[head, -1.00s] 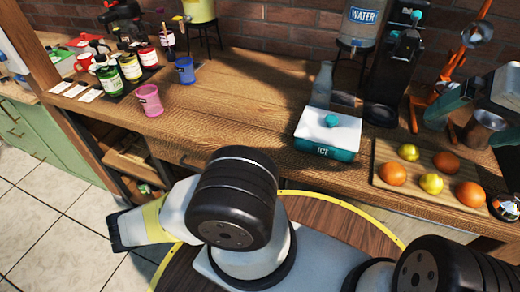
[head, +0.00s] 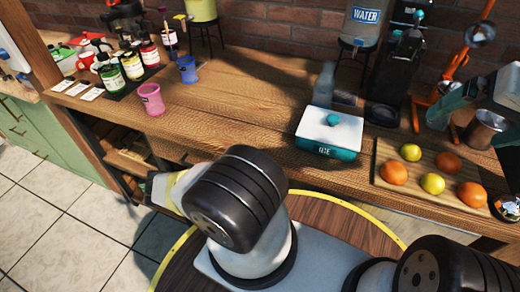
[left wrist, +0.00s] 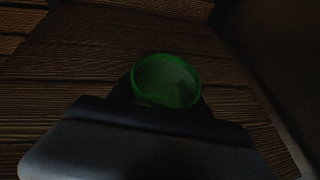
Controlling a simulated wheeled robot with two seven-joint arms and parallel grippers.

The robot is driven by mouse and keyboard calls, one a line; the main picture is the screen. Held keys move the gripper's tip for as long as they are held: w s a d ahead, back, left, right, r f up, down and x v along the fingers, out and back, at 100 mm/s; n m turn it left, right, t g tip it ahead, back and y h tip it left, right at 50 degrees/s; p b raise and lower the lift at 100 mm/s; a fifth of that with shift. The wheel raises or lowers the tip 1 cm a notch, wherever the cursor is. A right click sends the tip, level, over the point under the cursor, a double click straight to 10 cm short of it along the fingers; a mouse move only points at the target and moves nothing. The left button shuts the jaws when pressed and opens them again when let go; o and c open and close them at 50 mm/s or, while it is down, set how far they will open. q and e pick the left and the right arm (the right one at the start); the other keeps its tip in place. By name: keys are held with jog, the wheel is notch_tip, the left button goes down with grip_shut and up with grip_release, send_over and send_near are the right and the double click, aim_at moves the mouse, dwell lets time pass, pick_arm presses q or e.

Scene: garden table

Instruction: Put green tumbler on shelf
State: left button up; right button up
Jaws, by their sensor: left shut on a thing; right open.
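The green tumbler (left wrist: 167,82) shows in the left wrist view, seen from above into its round open mouth. My left gripper (left wrist: 165,108) is shut on it, and the dark gripper body hides its lower side. Dark wood boards lie around and below it; whether its base touches them I cannot tell. In the head view my left arm reaches to the shelf space (head: 128,165) under the counter; its gripper and the tumbler are hidden there.
On the wooden counter (head: 240,105) stand a pink tumbler (head: 152,99), a blue tumbler (head: 187,70), several bottles, and a white and teal ice box (head: 330,132). A board (head: 385,150) with fruit lies right. The counter's middle is clear. A dark upright panel borders the left wrist view's right side.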

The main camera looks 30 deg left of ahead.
pick_arm(q)
jog(key=o, duration=1.4)
jog(key=shift+f, duration=0.1)
jog(key=shift+o, duration=0.2)
jog(key=v, duration=1.1)
jog(key=shift+s+r, duration=0.1)
jog(key=shift+r, duration=0.15)
jog(key=shift+s+r, duration=0.15)
jog(key=shift+s, duration=0.2)
